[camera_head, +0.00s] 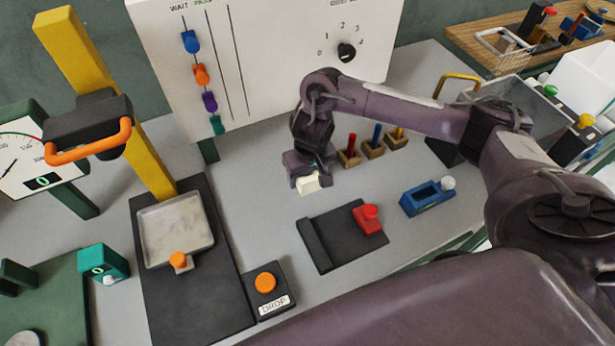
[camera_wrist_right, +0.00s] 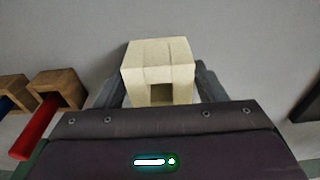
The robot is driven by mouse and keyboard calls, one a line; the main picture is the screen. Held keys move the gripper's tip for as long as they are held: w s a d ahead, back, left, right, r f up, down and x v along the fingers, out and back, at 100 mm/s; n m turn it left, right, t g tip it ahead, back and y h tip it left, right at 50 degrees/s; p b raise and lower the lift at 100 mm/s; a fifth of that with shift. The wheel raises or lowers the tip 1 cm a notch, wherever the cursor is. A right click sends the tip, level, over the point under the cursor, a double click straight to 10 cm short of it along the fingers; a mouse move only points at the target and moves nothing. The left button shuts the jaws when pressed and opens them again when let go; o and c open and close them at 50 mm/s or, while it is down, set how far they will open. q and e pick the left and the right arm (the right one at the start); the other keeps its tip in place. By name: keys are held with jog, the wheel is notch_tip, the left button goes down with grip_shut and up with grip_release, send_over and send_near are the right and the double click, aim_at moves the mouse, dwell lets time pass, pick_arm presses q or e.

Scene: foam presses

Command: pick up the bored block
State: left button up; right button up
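The bored block (camera_head: 308,184) is a small cream block below my right gripper (camera_head: 312,177) in the head view, near the middle of the grey table. In the right wrist view the block (camera_wrist_right: 158,68) sits between the two grey fingers, and a square hole shows in the face toward the camera. The fingers lie close along its left and right sides, and the gripper appears shut on it. I cannot tell whether the block still touches the table. My left gripper is not in view.
Wooden holders with coloured pegs (camera_head: 373,148) stand just right of the gripper. A black plate (camera_head: 335,240) with a red clamp (camera_head: 369,218) and a blue fixture (camera_head: 427,197) lie nearer. A scale-like tray (camera_head: 175,228) and an orange button (camera_head: 265,283) are at left. A white panel (camera_head: 270,60) stands behind.

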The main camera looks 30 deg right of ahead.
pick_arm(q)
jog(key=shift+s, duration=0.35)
pick_arm(e)
jog(key=c, duration=0.7)
